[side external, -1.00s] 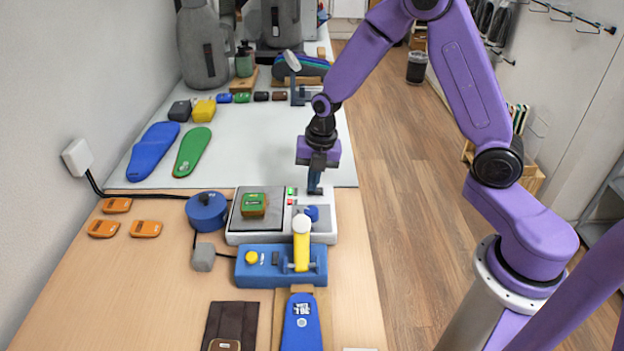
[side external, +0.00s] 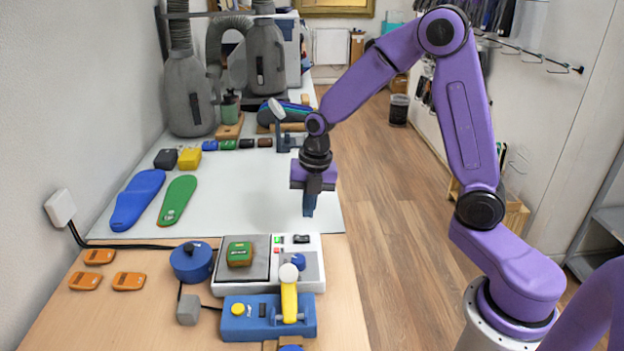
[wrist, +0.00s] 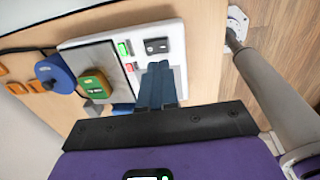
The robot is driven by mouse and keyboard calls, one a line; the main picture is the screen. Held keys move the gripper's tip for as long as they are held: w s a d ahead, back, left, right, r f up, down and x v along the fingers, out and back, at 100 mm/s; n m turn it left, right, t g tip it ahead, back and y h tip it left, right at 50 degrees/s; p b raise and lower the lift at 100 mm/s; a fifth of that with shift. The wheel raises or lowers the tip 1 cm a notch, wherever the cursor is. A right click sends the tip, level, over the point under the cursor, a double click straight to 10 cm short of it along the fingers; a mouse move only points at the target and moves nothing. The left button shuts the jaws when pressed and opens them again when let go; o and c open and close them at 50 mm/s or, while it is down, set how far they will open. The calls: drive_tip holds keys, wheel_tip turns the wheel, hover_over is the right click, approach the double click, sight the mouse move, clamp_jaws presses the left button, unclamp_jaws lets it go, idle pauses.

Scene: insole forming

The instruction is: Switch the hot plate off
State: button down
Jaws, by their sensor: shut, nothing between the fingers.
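The hot plate is a white unit (side external: 312,275) with a grey heating surface (side external: 262,268). A green and orange block (side external: 240,254) lies on that surface. Its panel has a green button (wrist: 123,48), a red button (wrist: 129,67), a black rocker switch (wrist: 157,46) and a blue knob (side external: 298,261). My gripper (side external: 308,212) points down, shut and empty, above the back right edge of the unit, apart from it. In the wrist view its blue fingers (wrist: 157,80) cover part of the panel and hide the knob. I cannot tell the switch's position.
A blue pot (side external: 191,263) stands left of the hot plate. A blue fixture with a yellow lever (side external: 289,303) stands just in front of it. Blue and green insoles (side external: 177,200) lie on the pale mat (side external: 240,200). A stand with a white head (side external: 277,110) is behind my gripper.

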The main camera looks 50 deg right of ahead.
wheel_tip(320, 180, up, 8)
hover_over(298, 237)
drive_tip(key=s+d, duration=0.2)
drive_tip(key=d, duration=0.1)
drive_tip(key=shift+s+a+f, duration=0.2)
drive_tip(key=shift+a, duration=0.05)
drive_tip(key=shift+a, duration=0.1)
drive_tip(key=shift+w+a+r, duration=0.15)
drive_tip(key=shift+w+a, duration=0.25)
drive_tip(key=shift+w, duration=0.1)
drive_tip(key=f, duration=0.4)
drive_tip(key=a+f, duration=0.1)
drive_tip(key=f, duration=0.4)
drive_tip(key=w+f, duration=0.1)
drive_tip(key=f, duration=0.4)
drive_tip(key=shift+w+a, duration=0.1)
drive_tip(key=shift+a, duration=0.05)
